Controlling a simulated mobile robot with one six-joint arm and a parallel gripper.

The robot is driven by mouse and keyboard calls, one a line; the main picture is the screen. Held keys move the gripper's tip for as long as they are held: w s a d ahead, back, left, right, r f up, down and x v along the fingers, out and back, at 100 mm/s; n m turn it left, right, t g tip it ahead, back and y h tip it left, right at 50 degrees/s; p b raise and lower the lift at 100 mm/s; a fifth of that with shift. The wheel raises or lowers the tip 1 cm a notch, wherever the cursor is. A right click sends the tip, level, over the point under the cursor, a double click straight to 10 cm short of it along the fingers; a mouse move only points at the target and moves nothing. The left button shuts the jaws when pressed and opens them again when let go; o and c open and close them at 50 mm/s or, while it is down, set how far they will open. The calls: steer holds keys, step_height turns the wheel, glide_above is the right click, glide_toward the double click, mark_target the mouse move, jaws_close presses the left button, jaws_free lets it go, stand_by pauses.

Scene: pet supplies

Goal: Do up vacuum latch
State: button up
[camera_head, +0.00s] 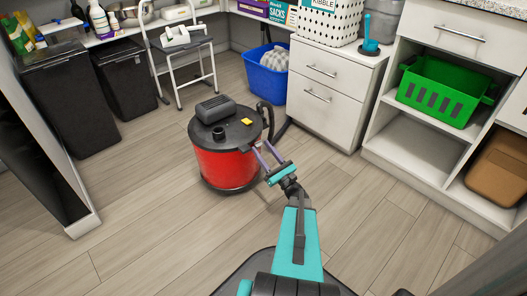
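The vacuum (226,166) stands upright on the floor near the middle of the view. It has a red drum, a black lid (212,132) with a grey handle on top, and a small yellow piece on the lid. A dark hose (266,112) curves at its right side. My gripper (260,147) is at the vacuum's right side, its two thin fingers apart with nothing visible between them. I cannot tell whether the fingers touch the vacuum. The latch is too small or hidden to make out, so its state does not show.
A folding step stool (182,46) and dark bins (66,100) stand behind and left. A blue basket (266,80) is behind the vacuum. White drawers (322,90) and shelves with a green basket (440,92) stand right. Floor in front and left is clear.

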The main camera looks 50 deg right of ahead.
steer(key=c, duration=0.9)
steer(key=shift+w+r+g+y+p, duration=0.15)
steer(key=shift+r+g+y+p, duration=0.25)
steer(key=shift+p, duration=1)
steer(key=g+p, duration=0.1)
steer(key=p, duration=0.1)
steer(key=r+g+p, duration=0.1)
steer(key=p, duration=0.1)
steer(key=shift+w, duration=0.4)
steer(key=shift+w+f+g+p, duration=0.15)
steer(key=shift+g+p, duration=0.15)
steer(key=shift+p, duration=0.35)
steer(key=o, duration=1)
steer(key=shift+o, duration=0.2)
steer(key=s+a+f+p, duration=0.1)
steer(key=s+a+p, duration=0.1)
steer(key=s, duration=1.1)
steer(key=shift+s+f+p, duration=0.25)
steer(key=shift+s+p, duration=0.1)
steer(key=shift+p, duration=0.3)
